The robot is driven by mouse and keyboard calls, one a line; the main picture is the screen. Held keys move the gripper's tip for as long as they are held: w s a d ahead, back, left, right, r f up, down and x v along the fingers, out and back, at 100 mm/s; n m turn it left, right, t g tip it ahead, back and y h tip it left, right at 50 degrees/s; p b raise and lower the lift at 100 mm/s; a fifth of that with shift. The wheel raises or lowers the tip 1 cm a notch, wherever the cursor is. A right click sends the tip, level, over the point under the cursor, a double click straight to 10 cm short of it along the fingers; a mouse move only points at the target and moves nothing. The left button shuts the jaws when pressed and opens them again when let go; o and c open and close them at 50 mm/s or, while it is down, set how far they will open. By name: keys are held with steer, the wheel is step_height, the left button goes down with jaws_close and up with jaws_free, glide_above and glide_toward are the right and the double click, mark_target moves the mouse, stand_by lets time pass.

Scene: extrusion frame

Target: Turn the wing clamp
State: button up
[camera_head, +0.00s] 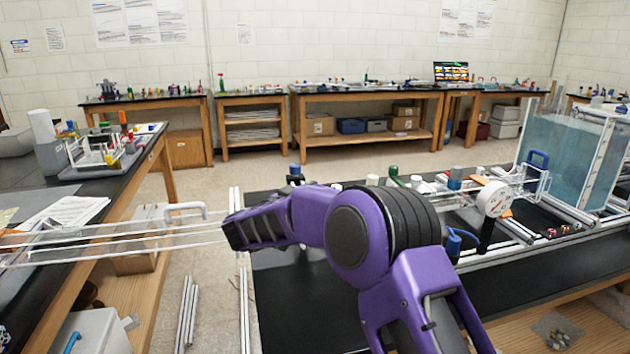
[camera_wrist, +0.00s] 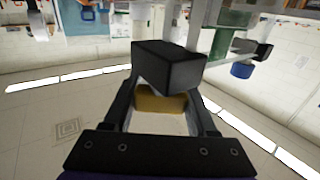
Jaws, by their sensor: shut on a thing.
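In the wrist view, my gripper (camera_wrist: 161,95) has its two dark fingers closed around a brass-coloured piece (camera_wrist: 160,103), which looks like the wing of the clamp. A black block (camera_wrist: 168,62) sits right at the fingertips and covers part of the grip. I cannot tell whether the block is the clamp's body. In the head view, my purple arm reaches left to the upright metal extrusions (camera_head: 237,200). My fingers and the clamp cannot be made out there.
A blue knob (camera_wrist: 242,70) on a bar is right of my fingers in the wrist view. In the head view, a black-topped bench (camera_head: 290,300) carries a white dial gauge (camera_head: 495,199) and a water tank (camera_head: 565,150). Open floor (camera_head: 250,172) lies behind.

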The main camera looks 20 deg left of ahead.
steer(key=shift+s+d+m+g+h+p, duration=0.1)
steer(key=shift+d+m+g+h+p, duration=0.15)
steer(key=shift+m+g+h+p, duration=0.8)
steer(key=shift+t+h+b, duration=0.25)
steer(key=shift+h+b, duration=0.1)
steer(key=o, duration=1.4)
steer(key=shift+c, duration=0.2)
steer(key=shift+s, duration=0.1)
steer(key=v, duration=1.7)
steer(key=shift+b, duration=0.35)
steer(key=shift+s+f, duration=0.1)
